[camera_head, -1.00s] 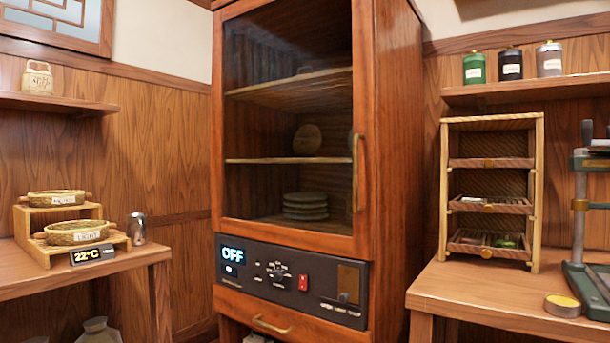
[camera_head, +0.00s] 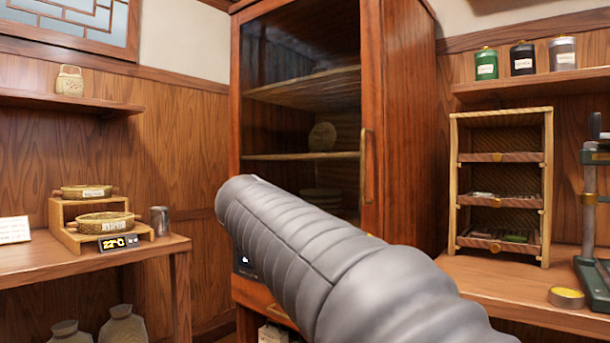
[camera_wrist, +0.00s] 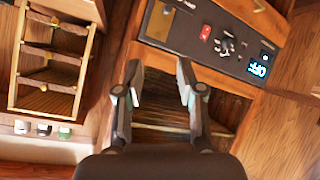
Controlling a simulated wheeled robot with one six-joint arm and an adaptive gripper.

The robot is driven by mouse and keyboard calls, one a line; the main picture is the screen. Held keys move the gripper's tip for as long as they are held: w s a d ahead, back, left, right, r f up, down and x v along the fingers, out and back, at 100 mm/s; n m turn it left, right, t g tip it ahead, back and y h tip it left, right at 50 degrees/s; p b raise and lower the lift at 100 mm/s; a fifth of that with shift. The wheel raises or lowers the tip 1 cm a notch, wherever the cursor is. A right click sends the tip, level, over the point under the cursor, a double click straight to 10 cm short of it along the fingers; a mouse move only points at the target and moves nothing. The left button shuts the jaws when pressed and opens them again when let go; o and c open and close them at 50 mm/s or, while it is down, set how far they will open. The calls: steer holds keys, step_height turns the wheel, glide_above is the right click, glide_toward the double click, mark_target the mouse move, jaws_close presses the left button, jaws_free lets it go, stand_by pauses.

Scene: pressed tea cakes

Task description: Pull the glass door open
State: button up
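The glass door (camera_head: 290,115) is on the front of a tall wooden cabinet and looks shut. Its upright brass handle (camera_head: 367,165) is on the right side of the door frame. Shelves with a round cake and a stack of discs show dimly through the glass. My gripper (camera_wrist: 158,64) is open and empty in the wrist view, in front of the cabinet; that view is turned nearly upside down. I cannot make out the handle there. In the head view my grey arm hides the gripper, the lower part of the door and most of the control panel.
The control panel (camera_wrist: 205,30) with its OFF display is close to the fingers in the wrist view. A small shelf rack (camera_head: 500,115) stands on the right table (camera_head: 500,287). A left table (camera_head: 60,265) holds baskets on a stepped stand. Jars stand on the upper right shelf (camera_head: 540,82).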

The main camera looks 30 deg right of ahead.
steer(key=w+d+r+m+h, duration=0.4)
steer(key=w+r, duration=0.1)
steer(key=r, duration=0.3)
steer(key=m+g+h, duration=0.3)
steer(key=m, duration=0.2)
glide_toward(362, 167)
steer(key=d, duration=0.3)
steer(key=w+d+p, duration=0.1)
steer(key=d, duration=0.3)
steer(key=w+d, duration=0.1)
steer(key=d, duration=0.2)
steer(key=shift+d+f+p, duration=0.25)
steer(key=shift+p, duration=0.05)
jaws_close()
